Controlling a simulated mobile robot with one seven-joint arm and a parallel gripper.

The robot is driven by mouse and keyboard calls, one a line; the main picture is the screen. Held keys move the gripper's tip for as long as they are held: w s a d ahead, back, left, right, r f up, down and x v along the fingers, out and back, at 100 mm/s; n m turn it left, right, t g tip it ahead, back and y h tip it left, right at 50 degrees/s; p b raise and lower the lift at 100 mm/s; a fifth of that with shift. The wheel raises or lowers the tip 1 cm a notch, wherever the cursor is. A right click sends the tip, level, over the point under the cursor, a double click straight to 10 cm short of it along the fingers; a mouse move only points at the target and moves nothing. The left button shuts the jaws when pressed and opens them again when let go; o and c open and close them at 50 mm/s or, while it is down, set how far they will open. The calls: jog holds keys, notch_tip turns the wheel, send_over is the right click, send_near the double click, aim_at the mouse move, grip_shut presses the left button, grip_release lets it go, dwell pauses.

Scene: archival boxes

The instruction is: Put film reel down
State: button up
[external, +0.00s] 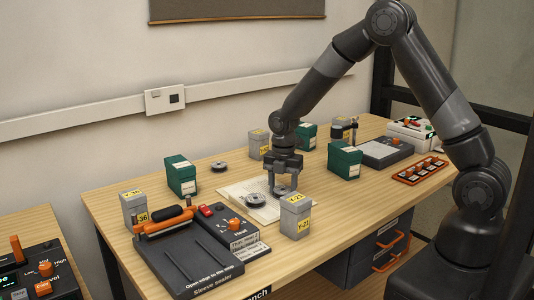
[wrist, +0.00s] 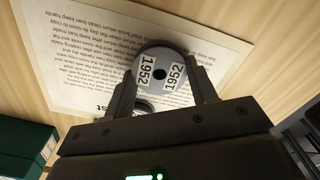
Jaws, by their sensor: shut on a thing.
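My gripper (external: 282,186) is low over the printed paper sheet (external: 237,195) on the bench, fingers pointing down. It is shut on a grey film reel (wrist: 164,72) with white "1952" labels, which sits flat between the two fingers in the wrist view. In the external view the held reel (external: 283,191) is at the sheet's right side; I cannot tell whether it touches the sheet. A second reel (external: 256,201) lies on the sheet just left of my gripper. Part of a round thing, partly hidden by my gripper, shows below the held reel in the wrist view.
A third reel (external: 219,167) lies on the bench behind the sheet. A grey box Y-21 (external: 295,216) stands close in front of my gripper. Green boxes (external: 181,175) (external: 343,160) stand left and right. A sleeve sealer (external: 190,260) fills the front left.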

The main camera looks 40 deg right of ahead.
jog(key=o, duration=1)
jog(key=shift+r, duration=0.1)
jog(key=s+d+r+m+t, duration=0.1)
jog(key=s+d+r+m, duration=0.1)
jog(key=r, duration=0.8)
jog(key=s+d+r+m, duration=0.2)
jog(key=s+r+m, duration=0.1)
jog(key=r, duration=0.6)
jog(key=s+d+r+m+t, duration=0.1)
jog(key=s+d+r+m, duration=0.2)
jog(key=s+m, duration=0.3)
jog(key=s+d+r+m+t, duration=0.2)
jog(key=s+m, duration=0.4)
jog(key=s, duration=0.3)
jog(key=s+d+r+m+t, duration=0.1)
jog(key=s+d+r+m, duration=0.3)
jog(key=s+m, duration=0.3)
jog(key=shift+s+d+t, duration=0.3)
jog(key=shift+s+d, duration=0.1)
jog(key=shift+s, duration=0.4)
jog(key=shift+o, duration=0.4)
